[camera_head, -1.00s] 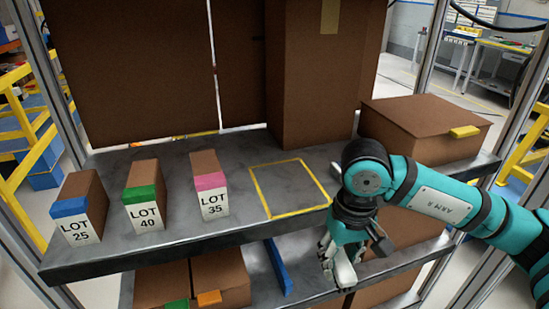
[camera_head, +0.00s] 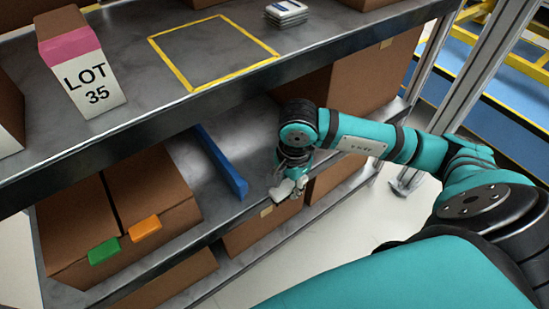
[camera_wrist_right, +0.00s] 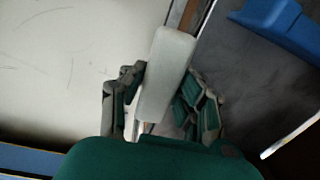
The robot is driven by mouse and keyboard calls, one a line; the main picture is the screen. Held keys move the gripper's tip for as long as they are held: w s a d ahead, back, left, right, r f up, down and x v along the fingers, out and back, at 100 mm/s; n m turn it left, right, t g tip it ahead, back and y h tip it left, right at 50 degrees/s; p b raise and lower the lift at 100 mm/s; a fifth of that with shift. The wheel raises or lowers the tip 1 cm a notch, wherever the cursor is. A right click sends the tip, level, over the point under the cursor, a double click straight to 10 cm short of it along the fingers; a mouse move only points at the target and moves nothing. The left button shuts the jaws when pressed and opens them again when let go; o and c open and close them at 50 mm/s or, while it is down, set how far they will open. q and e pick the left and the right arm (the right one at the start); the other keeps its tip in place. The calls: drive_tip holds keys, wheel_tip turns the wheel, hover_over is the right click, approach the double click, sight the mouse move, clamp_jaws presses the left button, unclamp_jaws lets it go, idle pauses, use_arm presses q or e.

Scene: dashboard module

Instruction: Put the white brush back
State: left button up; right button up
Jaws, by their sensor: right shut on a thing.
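The white brush (camera_wrist_right: 167,75) shows in the right wrist view as a long pale block between the fingers. My right gripper (camera_head: 290,188) is shut on it. In the head view the gripper is at the front edge of the lower shelf (camera_head: 255,125), to the right of a blue divider bar (camera_head: 222,165). Only a small pale part of the brush shows in the head view, and its underside is hidden. In the right wrist view the gripper (camera_wrist_right: 160,100) is over the shelf edge, with pale floor to the left. My left gripper is not in view.
The upper shelf holds a yellow-outlined empty square (camera_head: 215,48), a LOT 35 box (camera_head: 80,60) and a small white stack (camera_head: 286,12). Cartons with green and orange tabs (camera_head: 125,215) fill the lower shelf's left. Lower shelf right of the blue bar looks clear.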

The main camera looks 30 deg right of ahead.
drive_tip(key=shift+w+d+f, duration=0.2)
drive_tip(key=shift+w+f, duration=0.05)
drive_tip(key=shift+f, duration=0.2)
drive_tip(key=shift+m, duration=0.3)
drive_tip(key=w+d, duration=0.2)
drive_tip(key=w, duration=0.2)
drive_tip(key=w+d+f, duration=0.1)
drive_tip(key=w+d, duration=0.1)
drive_tip(key=w, duration=0.3)
drive_tip(key=w+d, duration=0.3)
drive_tip(key=w, duration=0.1)
drive_tip(key=shift+w+f+b, duration=0.15)
drive_tip(key=shift+w+b, duration=0.15)
drive_tip(key=shift+b, duration=0.05)
drive_tip(key=shift+d+f, duration=0.1)
drive_tip(key=shift+f, duration=0.05)
wheel_tip(320, 180, down, 3)
drive_tip(key=shift+f, duration=0.1)
use_arm(q)
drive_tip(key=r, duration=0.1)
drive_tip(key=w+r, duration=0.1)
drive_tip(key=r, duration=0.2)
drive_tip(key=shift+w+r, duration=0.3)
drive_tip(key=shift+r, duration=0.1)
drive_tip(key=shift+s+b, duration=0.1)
drive_tip(key=shift+b, duration=0.25)
use_arm(e)
drive_tip(key=shift+f, duration=0.1)
